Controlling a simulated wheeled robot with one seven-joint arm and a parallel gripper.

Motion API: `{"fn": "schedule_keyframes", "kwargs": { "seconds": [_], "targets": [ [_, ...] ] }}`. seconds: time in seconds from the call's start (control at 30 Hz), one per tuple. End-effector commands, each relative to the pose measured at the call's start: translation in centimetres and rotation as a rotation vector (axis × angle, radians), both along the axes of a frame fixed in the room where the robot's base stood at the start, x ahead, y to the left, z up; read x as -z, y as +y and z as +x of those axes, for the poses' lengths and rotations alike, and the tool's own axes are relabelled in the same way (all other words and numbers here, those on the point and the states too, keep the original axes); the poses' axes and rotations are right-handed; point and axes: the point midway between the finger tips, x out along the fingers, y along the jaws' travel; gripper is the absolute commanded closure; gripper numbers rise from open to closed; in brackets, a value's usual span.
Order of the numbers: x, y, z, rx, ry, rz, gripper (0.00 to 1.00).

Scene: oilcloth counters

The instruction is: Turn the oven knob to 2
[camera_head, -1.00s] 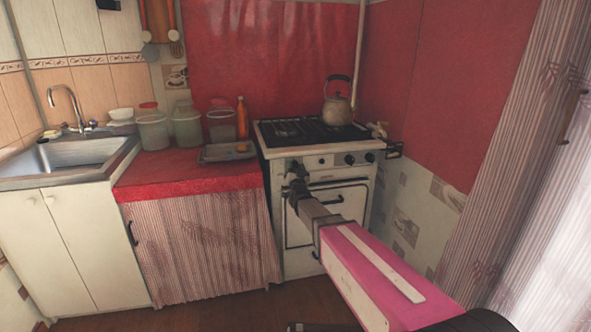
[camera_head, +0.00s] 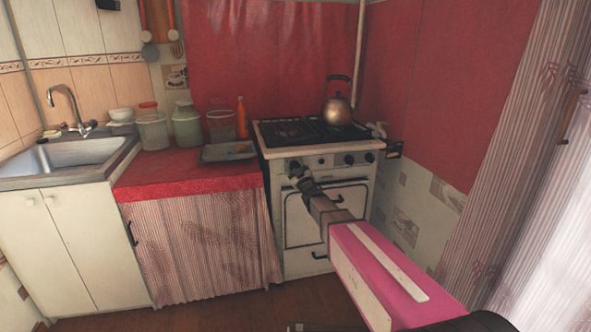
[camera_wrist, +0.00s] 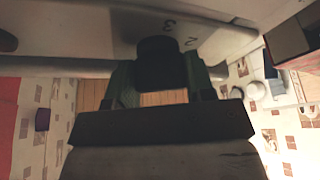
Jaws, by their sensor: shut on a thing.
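The white oven (camera_head: 325,215) stands at the back, with its front panel (camera_head: 322,162) below the hob. My gripper (camera_head: 296,172) is at the left end of this panel, where it covers the knob in the head view. In the wrist view the black knob (camera_wrist: 160,62) is between the green fingers of my gripper (camera_wrist: 160,85), which are shut on it. The figures 3 and 2 show on the panel (camera_wrist: 215,40) beside the knob, partly shaded. I cannot tell which mark the knob points to.
Two more black knobs (camera_head: 350,159) are on the panel's right part. A kettle (camera_head: 337,112) stands on the hob. The oven door handle (camera_head: 325,198) is below the panel. A red-topped counter (camera_head: 185,178) with jars is on the left, a striped curtain (camera_head: 500,150) on the right.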

Motion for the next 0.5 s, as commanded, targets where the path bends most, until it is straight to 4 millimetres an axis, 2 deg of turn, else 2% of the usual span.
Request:
{"fn": "schedule_keyframes", "kwargs": {
  "seconds": [0.5],
  "targets": [
    [0.05, -0.02, -0.05, 0.001, -0.017, -0.066, 0.75]
  ]
}}
